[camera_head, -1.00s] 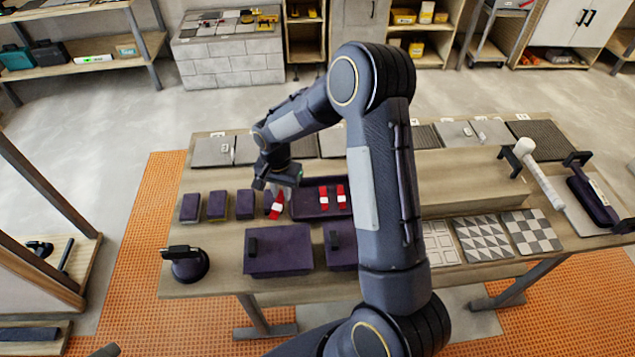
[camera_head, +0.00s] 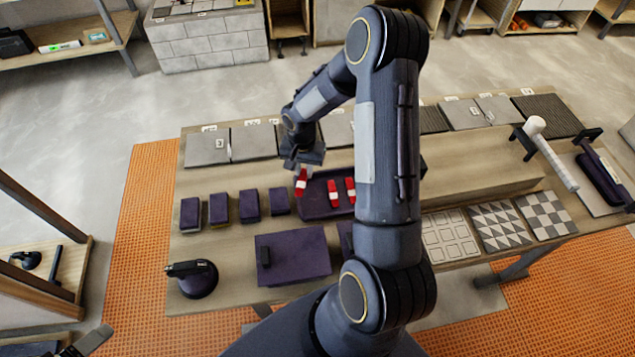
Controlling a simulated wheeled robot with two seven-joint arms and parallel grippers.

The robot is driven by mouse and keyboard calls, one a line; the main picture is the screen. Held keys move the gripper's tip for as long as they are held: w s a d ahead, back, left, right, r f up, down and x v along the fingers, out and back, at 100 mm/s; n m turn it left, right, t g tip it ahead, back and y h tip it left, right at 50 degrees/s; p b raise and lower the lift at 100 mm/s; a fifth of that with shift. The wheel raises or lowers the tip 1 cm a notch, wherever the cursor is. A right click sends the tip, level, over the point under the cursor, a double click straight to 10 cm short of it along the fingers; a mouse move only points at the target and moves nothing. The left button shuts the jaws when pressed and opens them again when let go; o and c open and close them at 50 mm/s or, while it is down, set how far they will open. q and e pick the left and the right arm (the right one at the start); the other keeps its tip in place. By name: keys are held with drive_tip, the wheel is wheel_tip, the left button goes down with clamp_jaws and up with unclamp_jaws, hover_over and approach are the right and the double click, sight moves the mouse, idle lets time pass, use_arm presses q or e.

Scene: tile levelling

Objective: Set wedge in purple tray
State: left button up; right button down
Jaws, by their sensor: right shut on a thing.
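The purple tray (camera_head: 316,208) lies on the table against the front of the wooden step. Two red wedges with white bands, one (camera_head: 333,193) left of the other (camera_head: 350,189), lie in its middle and right part. My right gripper (camera_head: 302,169) points down and is shut on a third red-and-white wedge (camera_head: 301,183). This wedge hangs upright at the tray's left end; I cannot tell whether it touches the tray floor. My forearm hides what is right of the tray. A grey part at the bottom left edge seems to be my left gripper (camera_head: 88,341), mostly cut off.
Several dark purple blocks (camera_head: 219,208) stand in a row left of the tray. A large purple box with a handle (camera_head: 294,254) and a round suction tool (camera_head: 194,279) are in front. Grey tiles (camera_head: 253,141) lie behind; patterned tiles (camera_head: 499,225) lie to the right.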

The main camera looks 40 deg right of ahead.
hover_over(317, 189)
wheel_tip(317, 189, down, 4)
drive_tip(key=shift+a+f+b, duration=0.15)
drive_tip(key=shift+b, duration=0.25)
drive_tip(key=shift+f+b, duration=0.85)
drive_tip(key=shift+f, duration=0.8)
drive_tip(key=shift+f, duration=0.15)
drive_tip(key=c, duration=1.6)
unclamp_jaws()
